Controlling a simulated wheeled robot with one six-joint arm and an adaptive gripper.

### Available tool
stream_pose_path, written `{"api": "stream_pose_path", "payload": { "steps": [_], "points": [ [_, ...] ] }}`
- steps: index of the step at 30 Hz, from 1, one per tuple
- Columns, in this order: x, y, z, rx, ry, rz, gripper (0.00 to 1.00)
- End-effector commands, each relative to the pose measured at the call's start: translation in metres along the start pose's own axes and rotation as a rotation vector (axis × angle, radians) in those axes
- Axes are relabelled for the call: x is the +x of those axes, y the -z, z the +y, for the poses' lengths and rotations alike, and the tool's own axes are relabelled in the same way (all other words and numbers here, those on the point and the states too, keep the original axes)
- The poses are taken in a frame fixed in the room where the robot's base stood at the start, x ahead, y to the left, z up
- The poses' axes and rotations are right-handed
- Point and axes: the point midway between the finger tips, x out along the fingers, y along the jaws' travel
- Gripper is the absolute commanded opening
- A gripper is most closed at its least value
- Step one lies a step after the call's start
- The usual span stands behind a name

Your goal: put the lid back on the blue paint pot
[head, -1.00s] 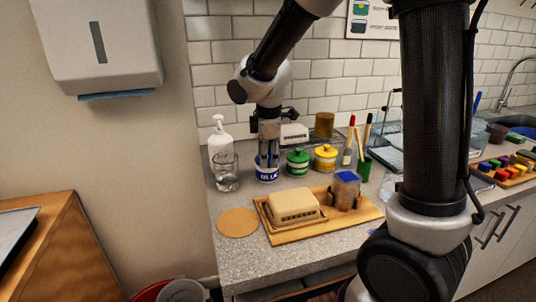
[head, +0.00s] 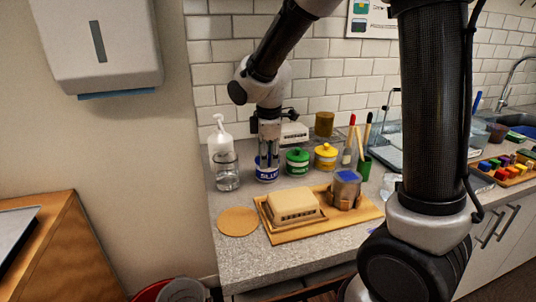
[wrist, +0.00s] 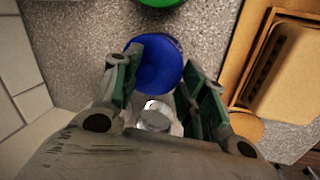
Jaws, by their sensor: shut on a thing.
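The blue paint pot (head: 267,176), white with blue lettering, stands upright on the counter at the left of the row of pots. My gripper (head: 268,163) points down right over the pot and is shut on the blue lid. In the wrist view the round blue lid (wrist: 154,66) shows between my gripper's fingers (wrist: 162,82). The lid is at the top of the pot; the fingers partly hide the rim, so I cannot tell whether it sits flush.
A green pot (head: 297,163) and a yellow pot (head: 326,158) stand close to the right. A glass (head: 228,178) and a pump bottle (head: 220,140) stand close to the left. In front are a wooden board (head: 360,212) with a butter dish (head: 294,205) and a round cork mat (head: 238,221).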

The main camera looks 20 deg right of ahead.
Motion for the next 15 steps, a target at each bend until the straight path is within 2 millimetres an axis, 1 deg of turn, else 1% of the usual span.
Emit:
{"api": "stream_pose_path", "payload": {
  "steps": [13,14,15],
  "points": [
    [0.0004,0.0001,-0.0001,0.0,0.0,0.0,0.32],
    [0.0003,0.0001,-0.0001,0.0,0.0,0.0,0.46],
    [0.0003,0.0001,-0.0001,0.0,0.0,0.0,0.53]
  ]
}}
